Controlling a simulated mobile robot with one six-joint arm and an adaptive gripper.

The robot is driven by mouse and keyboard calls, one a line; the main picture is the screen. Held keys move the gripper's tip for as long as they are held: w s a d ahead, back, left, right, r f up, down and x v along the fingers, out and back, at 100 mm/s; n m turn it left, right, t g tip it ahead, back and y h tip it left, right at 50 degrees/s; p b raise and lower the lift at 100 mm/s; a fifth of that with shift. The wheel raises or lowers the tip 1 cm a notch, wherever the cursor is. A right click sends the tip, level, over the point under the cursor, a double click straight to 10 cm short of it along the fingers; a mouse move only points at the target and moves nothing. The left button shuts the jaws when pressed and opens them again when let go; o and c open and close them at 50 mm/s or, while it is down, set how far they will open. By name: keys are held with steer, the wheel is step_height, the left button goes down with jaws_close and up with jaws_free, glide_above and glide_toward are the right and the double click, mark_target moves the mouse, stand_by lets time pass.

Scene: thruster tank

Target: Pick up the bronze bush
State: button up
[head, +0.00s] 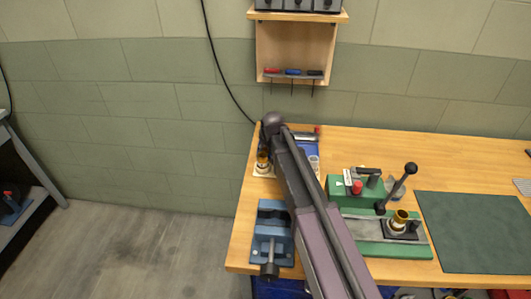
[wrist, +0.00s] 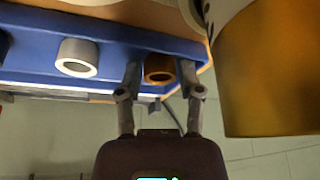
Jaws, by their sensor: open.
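The bronze bush (wrist: 159,68), a short brown-orange ring, sits in the blue tray (wrist: 110,38) near its right end in the wrist view. My gripper (wrist: 160,76) is open, with one finger on each side of the bush. I cannot tell whether either finger touches it. A pale grey bush (wrist: 77,57) is in the same tray to the left. In the head view the blue tray (head: 308,142) shows partly behind my arm; the bronze bush and my gripper are hidden there.
A large gold cylinder (wrist: 272,72) looms close on the right in the wrist view. In the head view, a blue vise (head: 268,235), a green press fixture (head: 380,245) holding a brass bush (head: 399,217), and a bare dark green mat (head: 470,230) are on the bench.

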stand_by(0.3)
jaws_close()
step_height(320, 180, up, 10)
steer(key=p, duration=1)
steer(key=shift+s, duration=0.1)
stand_by(1.2)
